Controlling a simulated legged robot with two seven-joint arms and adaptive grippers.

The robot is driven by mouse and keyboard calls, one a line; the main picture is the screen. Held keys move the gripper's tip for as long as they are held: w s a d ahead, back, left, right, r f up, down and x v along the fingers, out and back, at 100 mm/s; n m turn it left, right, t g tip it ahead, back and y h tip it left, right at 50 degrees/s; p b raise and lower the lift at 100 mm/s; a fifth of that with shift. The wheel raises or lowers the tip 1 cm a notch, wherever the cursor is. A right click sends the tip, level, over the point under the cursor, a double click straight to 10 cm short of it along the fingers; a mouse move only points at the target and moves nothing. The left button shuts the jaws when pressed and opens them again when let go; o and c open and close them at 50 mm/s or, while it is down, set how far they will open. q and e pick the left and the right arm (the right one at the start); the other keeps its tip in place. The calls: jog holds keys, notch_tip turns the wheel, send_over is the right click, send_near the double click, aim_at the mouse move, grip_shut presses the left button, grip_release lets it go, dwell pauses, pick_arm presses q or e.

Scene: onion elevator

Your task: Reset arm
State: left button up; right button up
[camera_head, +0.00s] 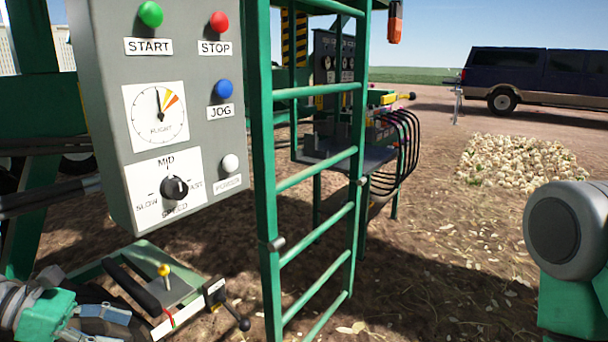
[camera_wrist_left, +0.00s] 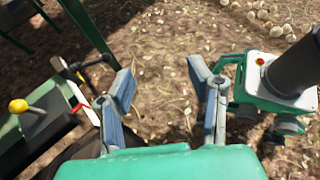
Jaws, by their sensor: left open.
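My left gripper (camera_head: 95,325) is low at the left edge of the head view, below the grey control box (camera_head: 120,222) and beside the yellow-knobbed lever (camera_head: 164,271). In the left wrist view its two blue fingers are spread apart with bare ground between them, so the left gripper (camera_wrist_left: 165,90) is open and empty. The yellow knob (camera_wrist_left: 18,106) shows at the left there, apart from the fingers. A grey and green part of my right arm (camera_head: 570,235) shows at the right edge of the head view; its gripper is out of view.
The control box carries green START (camera_head: 151,14), red STOP (camera_head: 219,22) and blue JOG (camera_head: 223,90) buttons, a white button (camera_head: 230,163) and a SPEED knob (camera_head: 174,187). A green ladder (camera_head: 268,190) stands right of it. An onion pile (camera_head: 520,160) and dark vehicle (camera_head: 540,75) are beyond.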

pick_arm(q)
jog(key=s+f+m+g+y+b, duration=0.2)
jog(key=s+f+m+y, duration=0.25)
jog(key=f, duration=0.65)
jog(key=s+f+m+g+y+b, duration=0.25)
jog(key=s+f+m+y, duration=0.2)
jog(key=f, duration=0.55)
jog(key=s+d+f+m+y+b, duration=0.1)
jog(key=s+d+f+m+b, duration=0.1)
jog(key=s+f+m, duration=0.4)
jog(key=s+d+f+m+y+b, duration=0.1)
jog(key=s+d+f+m+b, duration=0.2)
jog(key=s+f+m, duration=0.35)
notch_tip(320, 180, up, 11)
jog(key=w+m+p, duration=0.1)
jog(key=m+p, duration=0.1)
jog(key=p, duration=1.1)
jog(key=shift+d+r+m+t, duration=0.2)
jog(key=shift+d+m+t, duration=0.1)
jog(key=shift+m+t, duration=0.05)
jog(key=shift+w, duration=0.1)
